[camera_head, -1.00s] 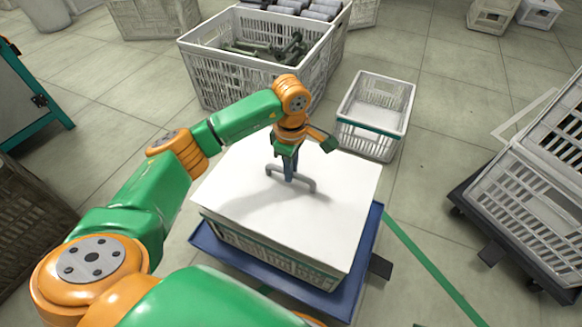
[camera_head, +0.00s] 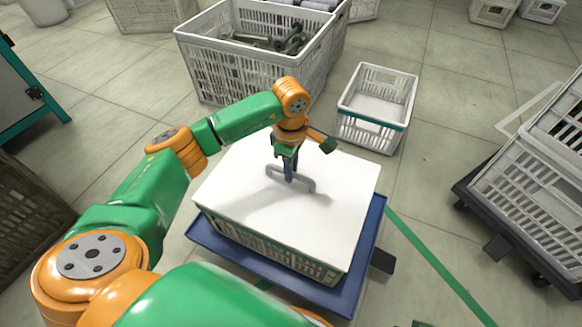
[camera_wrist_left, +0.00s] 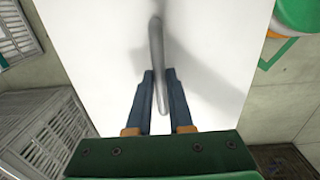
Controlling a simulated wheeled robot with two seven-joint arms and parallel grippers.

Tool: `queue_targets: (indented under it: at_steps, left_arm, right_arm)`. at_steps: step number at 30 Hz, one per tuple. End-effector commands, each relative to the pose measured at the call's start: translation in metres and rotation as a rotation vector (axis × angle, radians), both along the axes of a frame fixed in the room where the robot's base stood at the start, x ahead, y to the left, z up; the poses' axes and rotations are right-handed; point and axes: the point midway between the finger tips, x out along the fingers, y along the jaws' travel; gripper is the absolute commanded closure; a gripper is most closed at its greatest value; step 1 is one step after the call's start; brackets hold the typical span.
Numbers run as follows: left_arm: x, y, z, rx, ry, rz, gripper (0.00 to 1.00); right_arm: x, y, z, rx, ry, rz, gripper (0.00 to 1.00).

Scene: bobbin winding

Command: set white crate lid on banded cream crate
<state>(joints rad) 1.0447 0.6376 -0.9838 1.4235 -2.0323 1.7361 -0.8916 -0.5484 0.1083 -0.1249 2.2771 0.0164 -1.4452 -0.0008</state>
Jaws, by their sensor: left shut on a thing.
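The white crate lid (camera_head: 245,195) is a flat white panel with a grey bar handle (camera_head: 303,184). My left gripper (camera_head: 290,177) is shut on this handle from above; in the left wrist view its two dark fingers (camera_wrist_left: 158,100) are either side of the handle (camera_wrist_left: 157,60). The lid is over a pale slatted crate with a greenish band (camera_head: 272,256), hiding its top. Whether the lid rests on the rim or hovers just above, I cannot tell. My right gripper is out of view.
The crate stands on a blue dolly (camera_head: 215,245). Behind are a smaller white crate with a teal band (camera_head: 372,122) and a large crate (camera_head: 215,80) of dark parts. Another crate (camera_head: 520,190) stands on a dark dolly at right. Floor between them is clear.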

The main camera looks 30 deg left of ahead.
Motion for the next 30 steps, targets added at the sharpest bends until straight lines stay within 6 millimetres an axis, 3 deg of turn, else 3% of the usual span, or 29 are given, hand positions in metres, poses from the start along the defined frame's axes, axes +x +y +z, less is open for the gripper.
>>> queue_targets:
  at_steps: [8, 9, 12, 21, 30]
  left_arm:
    - [0.000, 0.000, 0.001, 0.000, -0.001, 0.000, 1.00]
    - [0.000, 0.000, 0.001, 0.000, -0.001, 0.000, 0.73]
    - [0.000, 0.000, 0.001, 0.000, -0.001, 0.000, 0.46]
    - [0.000, 0.000, 0.003, 0.000, 0.000, 0.000, 0.46]
    - [0.000, 0.000, 0.063, 0.000, -0.003, 0.000, 0.46]
  right_arm:
    - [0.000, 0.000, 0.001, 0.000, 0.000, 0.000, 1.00]
    - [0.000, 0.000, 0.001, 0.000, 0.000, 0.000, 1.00]
    - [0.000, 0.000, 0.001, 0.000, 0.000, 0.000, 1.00]
    - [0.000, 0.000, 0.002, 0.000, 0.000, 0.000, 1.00]
    - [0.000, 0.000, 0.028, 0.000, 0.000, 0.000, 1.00]
